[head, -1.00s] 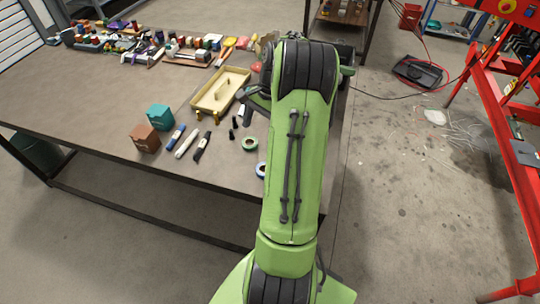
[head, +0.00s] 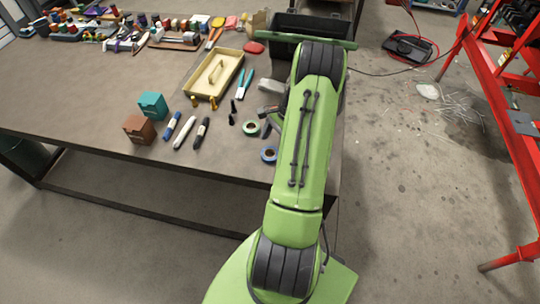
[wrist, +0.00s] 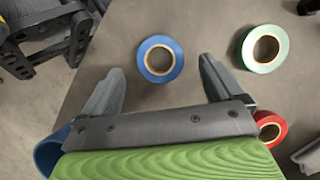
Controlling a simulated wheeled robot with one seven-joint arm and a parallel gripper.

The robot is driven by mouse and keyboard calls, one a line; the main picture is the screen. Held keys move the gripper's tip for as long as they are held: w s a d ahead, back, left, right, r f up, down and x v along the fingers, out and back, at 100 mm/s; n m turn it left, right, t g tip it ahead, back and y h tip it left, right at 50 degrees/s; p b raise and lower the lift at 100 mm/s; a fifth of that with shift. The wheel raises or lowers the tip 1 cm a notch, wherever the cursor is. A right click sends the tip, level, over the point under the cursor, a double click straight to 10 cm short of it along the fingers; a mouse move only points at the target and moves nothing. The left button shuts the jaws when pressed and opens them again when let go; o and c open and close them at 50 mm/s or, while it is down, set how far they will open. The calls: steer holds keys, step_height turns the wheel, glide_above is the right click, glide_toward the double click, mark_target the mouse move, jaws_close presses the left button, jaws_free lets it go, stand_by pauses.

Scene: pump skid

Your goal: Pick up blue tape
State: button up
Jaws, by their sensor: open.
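The blue tape (head: 263,155) is a flat roll near the front right edge of the workbench in the head view, close beside my arm. In the wrist view the blue tape (wrist: 179,58) lies flat with its pale core showing. My gripper (wrist: 162,66) is open and empty. Its two grey fingers point toward the tape, one on either side of it in the picture. The tape appears between and slightly beyond the fingertips; I cannot tell the height gap. My arm hides most of the gripper in the head view.
A green tape roll (wrist: 245,52) lies right of the blue one, and a red roll (wrist: 279,131) sits by the right finger. Markers (head: 185,132), two small boxes (head: 139,129) and a yellow tray (head: 197,86) stand left on the workbench (head: 75,105).

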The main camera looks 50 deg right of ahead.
mark_target(268, 157)
steer(key=x, duration=0.3)
steer(key=shift+a+f, duration=0.1)
steer(key=shift+f, duration=0.15)
steer(key=shift+r, duration=0.1)
steer(key=c, duration=1)
